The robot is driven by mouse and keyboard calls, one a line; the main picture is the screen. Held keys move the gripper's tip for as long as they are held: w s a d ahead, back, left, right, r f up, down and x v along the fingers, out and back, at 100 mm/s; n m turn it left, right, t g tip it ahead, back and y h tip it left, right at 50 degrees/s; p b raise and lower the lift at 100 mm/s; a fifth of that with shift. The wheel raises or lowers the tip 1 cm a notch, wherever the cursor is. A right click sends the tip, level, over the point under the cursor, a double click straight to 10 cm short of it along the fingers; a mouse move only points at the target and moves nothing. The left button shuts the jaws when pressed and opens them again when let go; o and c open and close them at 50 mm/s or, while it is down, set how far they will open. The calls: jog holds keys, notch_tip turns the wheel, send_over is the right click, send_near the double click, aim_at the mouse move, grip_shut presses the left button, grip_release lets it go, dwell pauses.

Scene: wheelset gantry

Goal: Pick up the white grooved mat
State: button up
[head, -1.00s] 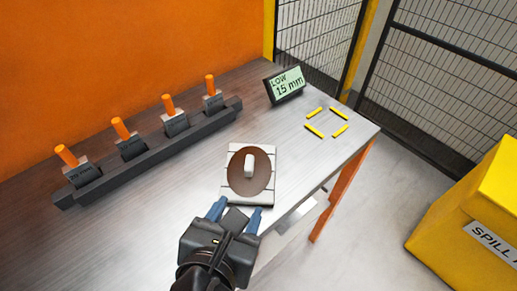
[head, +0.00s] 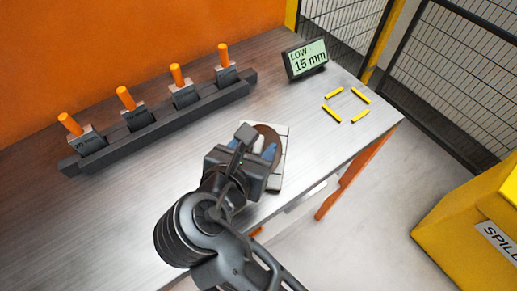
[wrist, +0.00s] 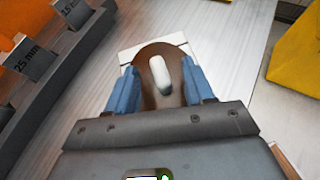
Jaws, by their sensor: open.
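The white grooved mat (head: 283,157) lies on the metal table, mostly covered in the head view by my gripper. It also shows in the wrist view (wrist: 128,55), where its far edge and corners are visible. A round brown disc (wrist: 147,50) with an upright white handle or knob (wrist: 160,75) sits on the mat. My gripper (wrist: 160,88) is open, its two blue fingers on either side of the white knob and over the disc. In the head view the gripper (head: 255,150) is above the mat. Whether the fingers touch anything cannot be told.
A dark rack (head: 165,120) with several orange-handled blocks stands along the table's back left. A display reading "LOW 15 mm" (head: 306,58) stands at the back. Yellow corner marks (head: 333,113) outline a clear square at right. A yellow bin (head: 470,225) stands beyond the table.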

jog(key=shift+c, duration=0.3)
grip_shut()
dwell(0.5)
